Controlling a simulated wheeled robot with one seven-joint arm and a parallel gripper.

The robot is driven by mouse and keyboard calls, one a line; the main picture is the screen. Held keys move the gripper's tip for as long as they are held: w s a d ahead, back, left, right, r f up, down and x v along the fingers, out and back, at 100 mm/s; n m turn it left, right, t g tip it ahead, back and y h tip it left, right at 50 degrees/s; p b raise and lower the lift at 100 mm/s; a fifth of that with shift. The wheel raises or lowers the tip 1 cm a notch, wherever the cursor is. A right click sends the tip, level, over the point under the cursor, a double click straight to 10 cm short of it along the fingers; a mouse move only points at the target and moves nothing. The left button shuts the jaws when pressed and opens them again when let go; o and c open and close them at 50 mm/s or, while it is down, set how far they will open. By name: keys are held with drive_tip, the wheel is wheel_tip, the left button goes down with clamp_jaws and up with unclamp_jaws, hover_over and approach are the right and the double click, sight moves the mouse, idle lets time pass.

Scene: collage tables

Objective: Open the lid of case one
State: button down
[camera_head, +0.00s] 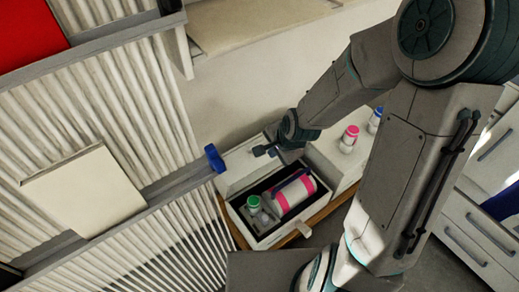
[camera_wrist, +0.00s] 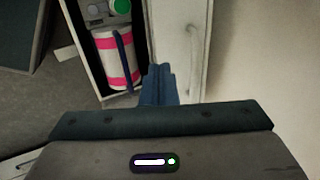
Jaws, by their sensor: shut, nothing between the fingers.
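A pale case (camera_head: 262,241) stands open on a wooden surface. Its lid (camera_head: 240,170) is raised at the back and also shows in the wrist view (camera_wrist: 176,40), with a handle on it. Inside the dark-lined case lie a white cylinder with pink bands (camera_head: 294,193) and a green-capped bottle (camera_head: 254,204). The wrist view shows the cylinder (camera_wrist: 117,60) with a dark blue strap. My gripper (camera_head: 265,151) is at the raised lid's upper edge, its fingers (camera_wrist: 158,75) together and empty. I cannot tell whether they touch the lid.
A pink-capped bottle (camera_head: 349,138) and a blue-capped bottle (camera_head: 375,120) stand on a white surface right of the case. A ribbed panel (camera_head: 120,100) with a blue clip (camera_head: 214,158) is at left. Grey drawers (camera_head: 480,235) stand at right.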

drive_tip(key=w+a+f, duration=0.1)
drive_tip(key=f, duration=0.1)
drive_tip(key=w+a+f+b, duration=0.1)
drive_tip(key=w+f, duration=0.1)
drive_tip(key=w+a+f+b, duration=0.1)
drive_tip(key=f, duration=0.1)
drive_tip(key=shift+w+a+f, duration=0.1)
drive_tip(key=shift+w+f, duration=0.15)
drive_tip(key=shift+w, duration=0.05)
drive_tip(key=shift+w+a+r, duration=0.1)
drive_tip(key=shift+w+a, duration=0.3)
drive_tip(key=shift+w, duration=0.2)
